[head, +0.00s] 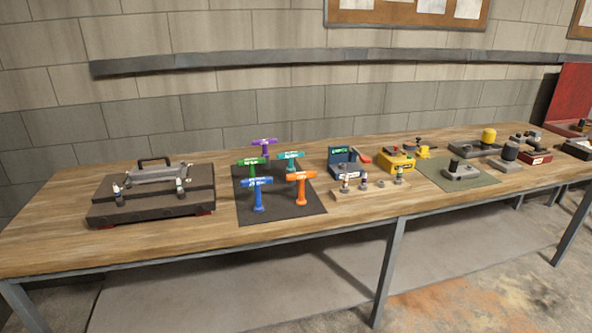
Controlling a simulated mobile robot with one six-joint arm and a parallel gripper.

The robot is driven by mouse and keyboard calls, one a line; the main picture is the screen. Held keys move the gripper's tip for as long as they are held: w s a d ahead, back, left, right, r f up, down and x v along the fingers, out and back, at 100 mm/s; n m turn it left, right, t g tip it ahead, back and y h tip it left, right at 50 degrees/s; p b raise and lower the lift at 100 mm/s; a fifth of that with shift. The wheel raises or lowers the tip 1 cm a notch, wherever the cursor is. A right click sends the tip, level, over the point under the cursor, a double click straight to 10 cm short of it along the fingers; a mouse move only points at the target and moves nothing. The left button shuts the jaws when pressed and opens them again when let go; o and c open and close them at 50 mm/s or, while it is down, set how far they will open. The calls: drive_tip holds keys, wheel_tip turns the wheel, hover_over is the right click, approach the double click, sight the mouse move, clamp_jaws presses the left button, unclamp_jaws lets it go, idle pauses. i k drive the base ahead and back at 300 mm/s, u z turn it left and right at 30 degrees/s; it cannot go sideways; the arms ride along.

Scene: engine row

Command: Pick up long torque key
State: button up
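Several T-handled keys stand upright on a black mat (275,213) on the workbench. A purple key (264,143) stands at the back, a green key (251,161) at the left, and a teal key (291,155) at the right. A blue key (258,184) stands at the front left and an orange key (301,177) at the front right. Pale markings on the handles are too small to read. I cannot tell which is the long torque key. My gripper is not in view.
Left of the mat, a dark base (105,210) carries a metal part with a handle. To the right are a blue box (345,160), a wooden block with pegs (362,192), a yellow box (396,162) and a green mat (437,181). Bare bench lies along the front edge.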

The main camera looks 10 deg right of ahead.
sight(290, 169)
drive_tip(key=u, duration=0.1)
drive_tip(key=i, duration=0.95)
drive_tip(key=z, duration=0.1)
